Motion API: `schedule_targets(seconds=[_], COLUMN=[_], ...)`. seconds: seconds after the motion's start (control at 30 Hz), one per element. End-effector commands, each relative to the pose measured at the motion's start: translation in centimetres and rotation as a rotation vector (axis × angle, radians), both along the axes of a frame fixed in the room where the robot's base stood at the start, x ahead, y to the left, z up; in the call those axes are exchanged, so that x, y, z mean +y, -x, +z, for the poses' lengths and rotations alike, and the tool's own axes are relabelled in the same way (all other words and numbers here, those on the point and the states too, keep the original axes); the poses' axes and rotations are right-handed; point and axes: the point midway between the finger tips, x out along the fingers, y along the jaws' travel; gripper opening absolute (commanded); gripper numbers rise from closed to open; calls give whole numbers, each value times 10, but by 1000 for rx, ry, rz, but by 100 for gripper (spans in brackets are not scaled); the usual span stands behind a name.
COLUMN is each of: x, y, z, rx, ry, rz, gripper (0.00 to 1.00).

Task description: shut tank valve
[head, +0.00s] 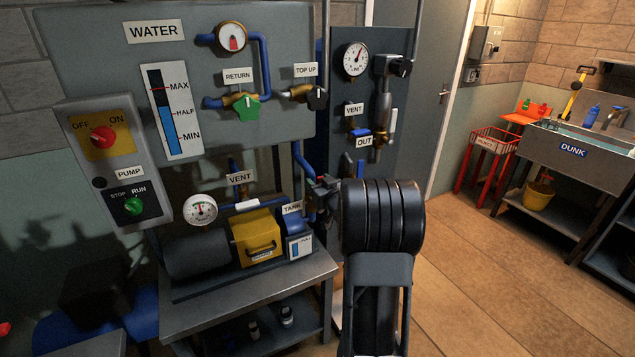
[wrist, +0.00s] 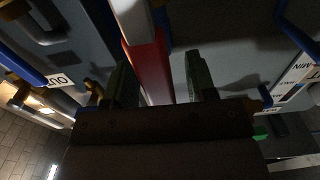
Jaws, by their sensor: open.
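The TANK label (head: 292,208) is on the bench-top unit, left of my arm in the head view. Dark fittings (head: 323,187) on a blue pipe lie just right of it. I cannot tell which part is the tank valve's handle, and my arm covers part of this area. In the wrist view my gripper (wrist: 161,84) is open, its two greenish-dark fingers apart. A red and white bar (wrist: 148,62) shows between the fingers. I cannot tell whether it touches them. In the head view my black wrist hides most of the gripper.
The WATER panel (head: 120,65) carries a green RETURN valve (head: 245,107) and a TOP UP knob (head: 316,97). A yellow box (head: 256,237) and a pressure gauge (head: 200,209) are on the bench. The pump box (head: 118,160) is at left. Floor (head: 470,270) at right is clear.

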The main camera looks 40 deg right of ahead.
Motion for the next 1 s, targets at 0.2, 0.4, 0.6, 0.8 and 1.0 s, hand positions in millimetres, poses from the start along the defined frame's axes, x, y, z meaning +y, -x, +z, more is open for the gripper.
schedule_targets(seconds=[0.2,0.4,0.6,0.8,1.0], x=[-1,-1,-1,-1,-1], y=[-6,-6,-6,-6,-6], z=[0,0,0,0,0], rx=[1,1,1,1,1], ry=[0,0,0,0,0], rz=[0,-1,0,0,0], gripper=[51,51,34,15,0])
